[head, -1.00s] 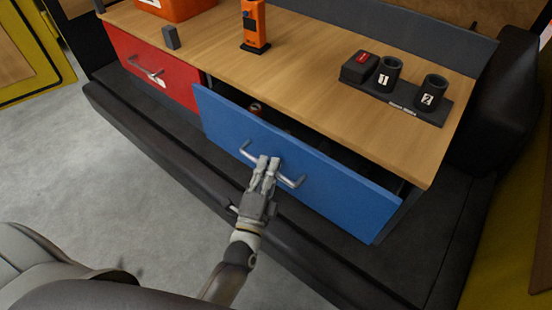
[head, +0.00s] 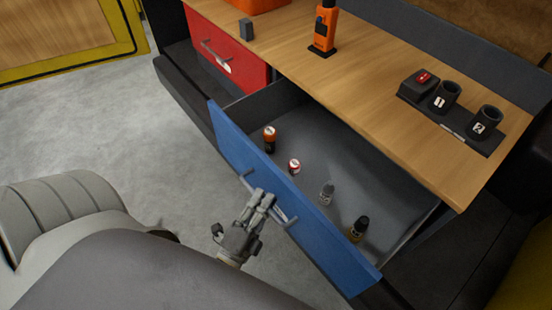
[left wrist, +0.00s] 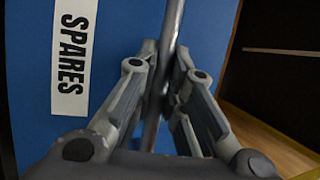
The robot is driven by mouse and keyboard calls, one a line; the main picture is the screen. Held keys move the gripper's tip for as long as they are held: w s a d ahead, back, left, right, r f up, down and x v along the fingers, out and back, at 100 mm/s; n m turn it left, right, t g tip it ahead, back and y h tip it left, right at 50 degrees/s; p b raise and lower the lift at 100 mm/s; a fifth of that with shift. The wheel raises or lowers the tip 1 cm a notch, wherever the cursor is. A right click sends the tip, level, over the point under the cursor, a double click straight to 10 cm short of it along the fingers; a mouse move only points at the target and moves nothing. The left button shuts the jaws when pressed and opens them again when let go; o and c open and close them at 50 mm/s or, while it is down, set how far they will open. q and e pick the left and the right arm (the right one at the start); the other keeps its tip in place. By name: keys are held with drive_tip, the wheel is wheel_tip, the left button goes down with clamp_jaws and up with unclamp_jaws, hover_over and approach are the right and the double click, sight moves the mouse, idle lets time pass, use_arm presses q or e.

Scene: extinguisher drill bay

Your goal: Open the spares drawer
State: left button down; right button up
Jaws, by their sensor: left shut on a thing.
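The blue spares drawer (head: 233,146) stands well open in the head view, pulled out from under the wooden worktop. Its "SPARES" label (left wrist: 73,60) shows in the left wrist view. My left gripper (head: 262,200) is shut on the drawer's grey bar handle (head: 284,221); in the left wrist view the handle bar (left wrist: 168,35) runs between the fingers. Inside the drawer stand an orange-and-black battery-like item (head: 269,139), a red-and-white one (head: 294,166), a grey one (head: 327,193) and a black-and-yellow one (head: 358,229). My right gripper is not in view.
A shut red drawer (head: 245,72) is left of the blue one. On the worktop (head: 375,105) stand an orange handheld device (head: 325,28), a small grey block (head: 246,29) and a dark holder with cups numbered 1 (head: 445,97) and 2 (head: 487,122). Grey floor (head: 100,130) is clear at left.

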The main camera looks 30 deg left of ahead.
use_arm(q)
drive_tip(key=shift+s+a, duration=0.25)
drive_tip(key=shift+s, duration=0.4)
drive_tip(key=shift+s+a, duration=0.2)
drive_tip(key=shift+s, duration=0.4)
drive_tip(key=c, duration=1.8)
unclamp_jaws()
drive_tip(key=shift+o, duration=0.2)
drive_tip(key=s+f, duration=0.2)
drive_tip(key=s, duration=1)
drive_tip(key=shift+d, duration=0.3)
drive_tip(key=shift+w+f, duration=0.1)
